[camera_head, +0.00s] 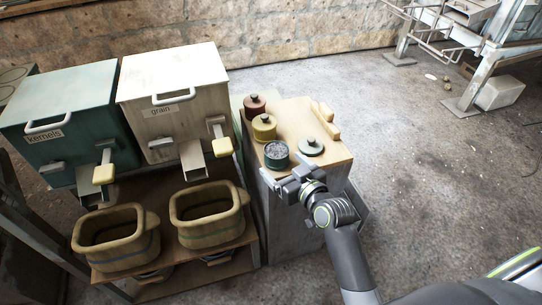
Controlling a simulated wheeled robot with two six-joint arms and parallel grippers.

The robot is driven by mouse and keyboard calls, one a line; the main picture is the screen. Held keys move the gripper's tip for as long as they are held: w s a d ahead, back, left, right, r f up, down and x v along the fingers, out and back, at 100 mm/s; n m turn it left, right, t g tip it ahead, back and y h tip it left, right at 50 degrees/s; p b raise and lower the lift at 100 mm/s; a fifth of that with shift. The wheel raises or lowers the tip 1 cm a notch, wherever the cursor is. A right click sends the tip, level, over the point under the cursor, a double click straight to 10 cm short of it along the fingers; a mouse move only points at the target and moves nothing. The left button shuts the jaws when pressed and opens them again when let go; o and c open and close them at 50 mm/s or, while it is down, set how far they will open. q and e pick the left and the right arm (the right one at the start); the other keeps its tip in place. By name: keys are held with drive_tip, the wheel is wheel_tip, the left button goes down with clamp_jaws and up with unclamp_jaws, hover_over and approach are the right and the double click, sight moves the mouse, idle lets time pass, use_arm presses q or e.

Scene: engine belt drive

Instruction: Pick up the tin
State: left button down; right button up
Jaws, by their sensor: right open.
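An open teal tin (276,159) with grey contents stands upright near the front left of a wooden cabinet top. My right gripper (280,178) is open at the front edge of the cabinet top, just in front of the teal tin. I cannot tell whether its fingers touch the tin. My left gripper is out of view.
The wooden cabinet (300,200) has two wooden blocks at its right edge. Left of it stand a teal kernels bin (65,115) and a cream grain bin (170,85). Two handled tubs (115,245) (208,218) sit below their spouts. Open floor lies to the right.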

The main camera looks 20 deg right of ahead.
sight(269, 152)
drive_tip(key=shift+b+x, duration=0.45)
drive_tip(key=shift+x, duration=3.1)
drive_tip(key=shift+s+f, duration=0.1)
drive_tip(key=shift+f, duration=0.05)
drive_tip(key=c, duration=1.3)
